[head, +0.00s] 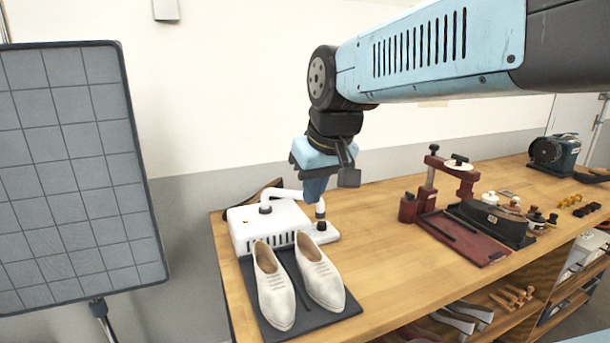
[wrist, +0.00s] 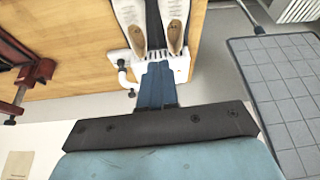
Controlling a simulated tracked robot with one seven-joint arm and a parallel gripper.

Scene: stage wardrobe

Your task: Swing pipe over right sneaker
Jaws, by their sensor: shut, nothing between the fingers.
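The white pipe (head: 284,194) rises from a white machine (head: 262,232) and bends to the right, ending in a downturned nozzle with a dark ring. In the wrist view the pipe (wrist: 122,76) is just left of my fingers. The right sneaker (head: 320,270) and left sneaker (head: 272,286), both off-white, stand side by side on a dark mat in front of the machine. My gripper (head: 314,196) points down at the pipe's nozzle end, with its blue fingers (wrist: 160,66) together and empty. I cannot tell whether they touch the pipe. The nozzle is not over either sneaker.
A dark red press (head: 430,195) stands on the wooden bench (head: 375,250) to the right, with small bottles and a dark box beside it. A green motor (head: 554,151) is at the far right. A grey gridded panel (head: 75,175) stands left of the bench. Bench between machine and press is clear.

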